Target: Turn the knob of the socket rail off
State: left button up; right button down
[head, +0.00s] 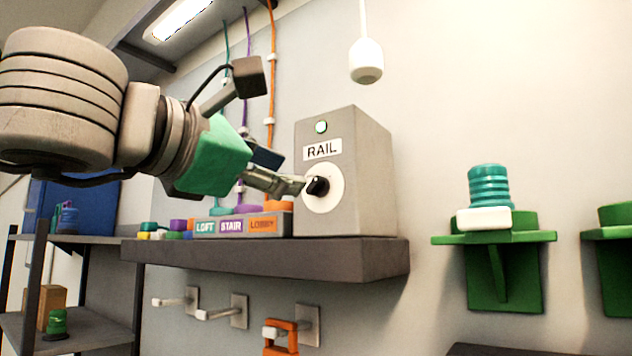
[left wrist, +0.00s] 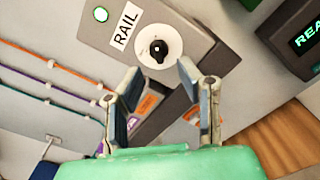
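The grey box labelled RAIL (head: 372,170) stands on a dark shelf, with a small lit green lamp (head: 321,127) above its label. Its black knob (head: 319,187) sits on a round white plate (head: 326,203). In the left wrist view the knob (left wrist: 158,47) shows just beyond and between the fingertips, with a pale dot at its centre. My left gripper (head: 300,185) is at the box's front, close to the knob. In the left wrist view its two fingers (left wrist: 160,72) are spread apart with nothing between them. Contact with the knob cannot be told. My right gripper is not in view.
A strip labelled LOFT, STAIR and LOBBY (head: 232,215) lies left of the box on the dark shelf (head: 270,263). Hooks hang below, one with an orange item (head: 280,338). A white pendant (head: 366,62) hangs above right. A green bracket (head: 500,275) holds a teal stack (head: 487,186).

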aim_at(314, 183)
pick_arm(q)
jog(key=x, duration=0.5)
jog(key=shift+w+p, duration=0.4)
jog(key=shift+w, duration=0.1)
jog(key=shift+w+d, duration=0.3)
jog(key=shift+w, duration=0.05)
jog(key=shift+d, duration=0.15)
jog(key=shift+f, duration=0.1)
grip_shut()
